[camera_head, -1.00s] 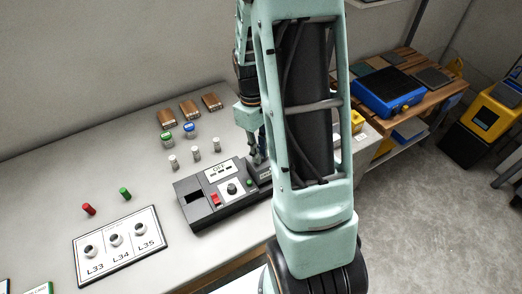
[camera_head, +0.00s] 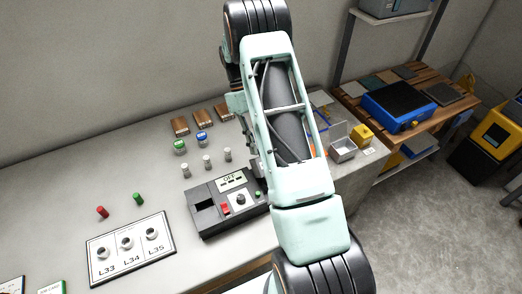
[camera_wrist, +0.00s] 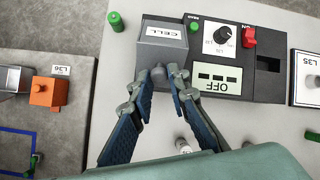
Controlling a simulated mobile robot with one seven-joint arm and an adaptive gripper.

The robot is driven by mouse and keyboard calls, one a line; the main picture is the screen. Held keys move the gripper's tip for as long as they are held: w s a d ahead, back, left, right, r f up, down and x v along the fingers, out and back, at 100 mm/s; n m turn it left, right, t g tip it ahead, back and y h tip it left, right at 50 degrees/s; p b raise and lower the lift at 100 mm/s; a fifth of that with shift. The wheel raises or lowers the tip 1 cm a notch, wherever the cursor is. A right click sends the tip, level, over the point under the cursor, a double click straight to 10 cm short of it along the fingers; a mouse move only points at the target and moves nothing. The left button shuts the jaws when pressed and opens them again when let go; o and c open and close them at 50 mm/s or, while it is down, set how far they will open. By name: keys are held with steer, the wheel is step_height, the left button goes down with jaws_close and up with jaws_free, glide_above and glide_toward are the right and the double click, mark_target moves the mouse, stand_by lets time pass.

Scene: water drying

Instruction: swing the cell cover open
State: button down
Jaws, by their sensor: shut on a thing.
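The black instrument (camera_head: 228,208) stands on the grey bench, with a dial, a red switch and an OFF display. In the wrist view its grey cell cover (camera_wrist: 150,33), labelled CELL, is beside the dial (camera_wrist: 223,33). My gripper (camera_wrist: 168,73) is at the cover's near edge, its two jointed fingers shut on a small part of the cover there. The fingertips hide much of that part. How far the cover is swung is hard to tell. In the head view my arm hides the cover and most of the gripper.
White-topped vials (camera_head: 207,162) stand behind the instrument. A green cylinder (camera_wrist: 115,22) is close beside the cover. An orange block (camera_wrist: 48,92) is farther left in the wrist view. A clear open box (camera_head: 343,150) is at the bench's right end.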

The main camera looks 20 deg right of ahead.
steer(key=w+f+b, duration=0.2)
steer(key=w+f, duration=0.1)
steer(key=w+f+b, duration=0.2)
steer(key=w+f, duration=0.1)
steer(key=shift+w+d+f+b, duration=0.1)
steer(key=shift+w+f+b, duration=0.1)
steer(key=shift+f+b, duration=0.15)
steer(key=shift+w+f+b, duration=0.35)
steer(key=shift+f+b, duration=0.25)
steer(key=c, duration=2.6)
jaws_free()
steer(key=shift+r, duration=0.2)
steer(key=shift+o, duration=1.1)
steer(key=shift+d, duration=0.2)
steer(key=o, duration=0.5)
steer(key=shift+a+r, duration=0.1)
steer(key=shift+a, duration=0.1)
